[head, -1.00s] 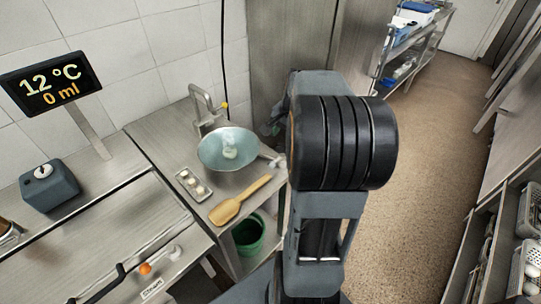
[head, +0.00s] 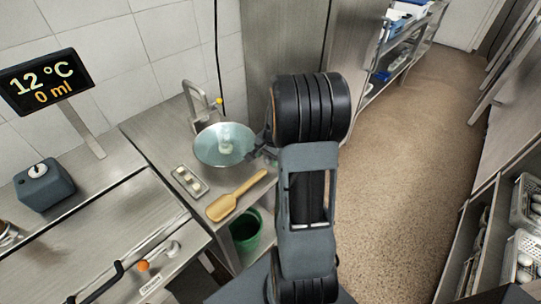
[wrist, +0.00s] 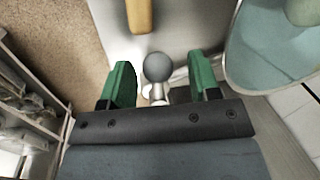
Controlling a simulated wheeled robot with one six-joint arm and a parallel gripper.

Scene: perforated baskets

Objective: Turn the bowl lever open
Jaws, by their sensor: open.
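The bowl (head: 212,158) is a shallow pale-blue basin on the steel counter in the head view, and its edge (wrist: 252,83) shows at right in the wrist view. A lever with a round grey knob (wrist: 158,67) on a metal stem stands beside the bowl in the wrist view. My gripper (wrist: 161,82) is open, with a green finger on each side of the knob and a visible gap to it on both sides. In the head view my arm mostly hides the gripper and lever at the bowl's right side.
A wooden paddle (head: 234,197) lies in front of the bowl, beside a small tray (head: 189,181). A tap (head: 190,100) stands behind the bowl. A green bin (head: 245,232) is below. A display (head: 45,82) reads 12 °C and 0 ml.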

